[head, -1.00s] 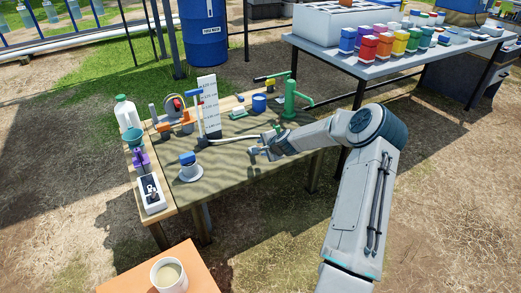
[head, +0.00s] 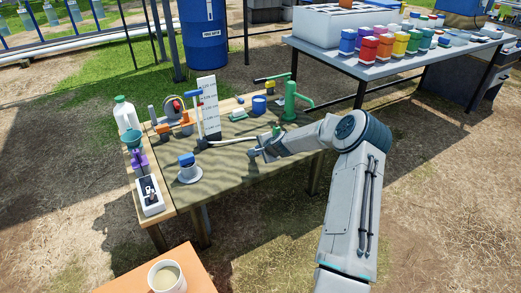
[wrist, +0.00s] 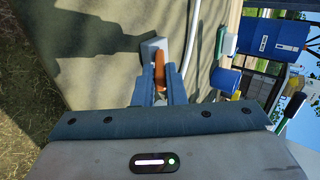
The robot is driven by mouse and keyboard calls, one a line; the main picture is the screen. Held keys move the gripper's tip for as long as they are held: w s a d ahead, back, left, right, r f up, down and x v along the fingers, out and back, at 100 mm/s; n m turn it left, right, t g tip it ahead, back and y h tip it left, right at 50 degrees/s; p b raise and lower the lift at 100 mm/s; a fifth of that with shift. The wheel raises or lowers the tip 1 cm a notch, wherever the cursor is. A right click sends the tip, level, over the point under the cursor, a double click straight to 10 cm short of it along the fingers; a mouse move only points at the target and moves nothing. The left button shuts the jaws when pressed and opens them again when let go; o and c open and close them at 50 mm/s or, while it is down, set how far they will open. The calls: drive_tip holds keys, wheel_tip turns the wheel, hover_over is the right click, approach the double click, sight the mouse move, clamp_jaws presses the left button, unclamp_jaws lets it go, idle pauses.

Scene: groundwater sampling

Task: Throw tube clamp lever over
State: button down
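The tube clamp shows in the wrist view as a pale grey block with an orange lever (wrist: 160,70) standing up from it. My gripper (wrist: 160,82) has one finger on each side of the lever, close together, with no clear gap; it looks shut on the lever. The white tube (wrist: 191,45) runs just right of the clamp. In the head view my gripper (head: 254,153) is low over the front right part of the mat-covered table, just in front of the tube (head: 232,141). The clamp is too small to make out there.
A green hand pump (head: 290,103) and a blue cup (head: 259,103) stand behind my gripper. A white scale board (head: 208,98) stands left of them. The mat's front middle is clear.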

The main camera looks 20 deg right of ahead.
drive_tip(key=shift+w+r+p, duration=0.2)
drive_tip(key=shift+r+p, duration=0.25)
drive_tip(key=shift+p, duration=0.45)
drive_tip(key=c, duration=2.1)
unclamp_jaws()
drive_tip(key=w+r+g+p, duration=0.1)
drive_tip(key=p, duration=0.3)
drive_tip(key=w+g+p, duration=0.1)
drive_tip(key=p, duration=0.3)
drive_tip(key=shift+w+a+r, duration=0.3)
drive_tip(key=shift+r, duration=0.05)
drive_tip(key=shift+c, duration=0.2)
drive_tip(key=shift+o, duration=0.3)
drive_tip(key=shift+w+h+p, duration=0.25)
drive_tip(key=shift+h+p, duration=0.05)
drive_tip(key=shift+p, duration=0.1)
drive_tip(key=shift+o, duration=0.2)
drive_tip(key=shift+w+a+r+g+p, duration=0.1)
drive_tip(key=shift+w+r+g+p, duration=0.25)
drive_tip(key=shift+p, duration=0.5)
drive_tip(key=shift+o, duration=0.2)
drive_tip(key=shift+w+a+g+p, duration=0.1)
drive_tip(key=shift+w+g+p, duration=0.4)
drive_tip(key=shift+w, duration=0.2)
